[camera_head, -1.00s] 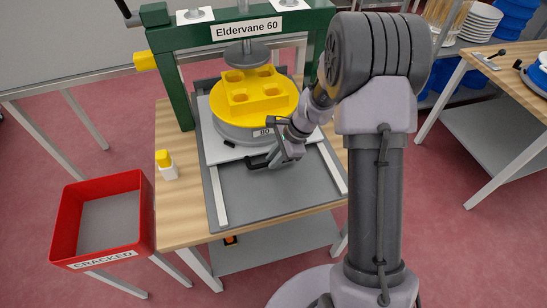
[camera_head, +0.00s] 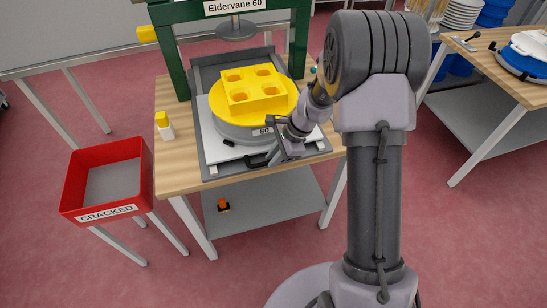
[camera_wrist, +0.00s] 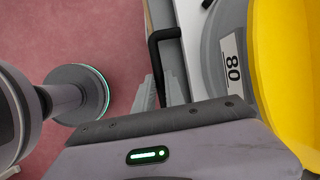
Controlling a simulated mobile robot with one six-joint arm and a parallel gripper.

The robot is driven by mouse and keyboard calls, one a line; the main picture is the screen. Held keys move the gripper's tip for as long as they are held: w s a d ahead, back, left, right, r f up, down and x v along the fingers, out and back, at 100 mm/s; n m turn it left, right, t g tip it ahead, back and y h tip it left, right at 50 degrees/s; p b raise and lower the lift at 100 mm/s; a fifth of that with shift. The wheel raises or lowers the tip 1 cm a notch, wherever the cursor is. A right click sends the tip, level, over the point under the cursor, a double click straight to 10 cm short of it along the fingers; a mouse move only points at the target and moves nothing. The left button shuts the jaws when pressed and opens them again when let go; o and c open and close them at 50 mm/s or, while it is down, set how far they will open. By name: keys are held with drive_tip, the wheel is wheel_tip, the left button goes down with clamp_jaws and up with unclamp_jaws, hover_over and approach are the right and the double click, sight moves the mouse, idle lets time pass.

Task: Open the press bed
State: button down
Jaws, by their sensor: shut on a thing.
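The press bed is a white sliding plate (camera_head: 212,147) carrying a grey round base marked 80 (camera_head: 232,128) with a yellow mould block (camera_head: 253,92) on it. In the head view the bed sits at the front of its grey rail tray (camera_head: 207,172), clear in front of the press plunger (camera_head: 236,29). My gripper (camera_head: 268,156) is at the bed's front edge, shut on the black handle (camera_wrist: 157,50). In the wrist view the handle passes between the fingers, and the yellow disc (camera_wrist: 290,60) is at the right.
The green press frame (camera_head: 166,50) stands behind the bed. A white bottle with a yellow cap (camera_head: 165,128) stands on the table's left side. A red CRACKED bin (camera_head: 70,192) is at left, and another table (camera_head: 506,72) is at right.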

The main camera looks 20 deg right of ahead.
drive_tip(key=shift+w, duration=0.1)
drive_tip(key=c, duration=1.4)
unclamp_jaws()
drive_tip(key=p+v, duration=0.6)
drive_tip(key=v, duration=1.1)
drive_tip(key=shift+r, duration=0.2)
